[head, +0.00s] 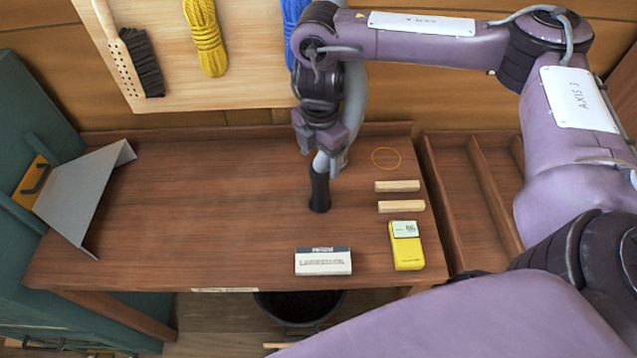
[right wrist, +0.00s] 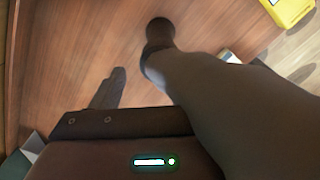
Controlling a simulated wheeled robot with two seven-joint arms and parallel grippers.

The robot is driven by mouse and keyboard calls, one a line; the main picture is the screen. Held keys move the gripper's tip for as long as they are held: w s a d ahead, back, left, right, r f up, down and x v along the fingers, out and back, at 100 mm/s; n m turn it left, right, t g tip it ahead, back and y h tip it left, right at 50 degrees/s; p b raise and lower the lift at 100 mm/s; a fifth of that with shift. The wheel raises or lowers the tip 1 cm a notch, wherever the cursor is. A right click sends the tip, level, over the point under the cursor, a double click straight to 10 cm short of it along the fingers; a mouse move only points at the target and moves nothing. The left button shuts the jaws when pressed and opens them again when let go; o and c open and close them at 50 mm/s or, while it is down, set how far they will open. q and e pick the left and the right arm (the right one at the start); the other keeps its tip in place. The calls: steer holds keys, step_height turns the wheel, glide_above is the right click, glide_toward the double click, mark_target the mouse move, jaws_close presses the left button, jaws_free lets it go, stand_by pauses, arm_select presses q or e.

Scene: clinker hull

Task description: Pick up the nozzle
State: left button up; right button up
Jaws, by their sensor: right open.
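The nozzle (head: 319,192) is a dark, narrow upright piece near the middle of the wooden table, with a lighter grey upper part. My right gripper (head: 320,143) is just above it, pointing down, with its jaws open. A grey hose-like tube runs down beside the wrist towards the nozzle; whether they join is partly hidden. My left gripper is not in view.
On the table's right are two wooden blocks (head: 397,186), a rubber band (head: 386,158), a yellow meter (head: 406,246) and a labelled white box (head: 323,262). A bent grey sheet (head: 85,195) stands at the left. The table between is clear. An empty divided tray (head: 476,200) lies right.

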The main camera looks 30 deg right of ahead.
mark_target(321, 167)
step_height(321, 167, down, 3)
steer(key=shift+s+f, duration=0.1)
step_height(321, 167, down, 2)
steer(key=shift+d+f, duration=0.1)
steer(key=shift+f, duration=0.05)
steer(key=shift+c, duration=0.2)
steer(key=c, duration=0.5)
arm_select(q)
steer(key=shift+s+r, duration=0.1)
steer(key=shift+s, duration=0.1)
arm_select(e)
steer(key=c, duration=0.9)
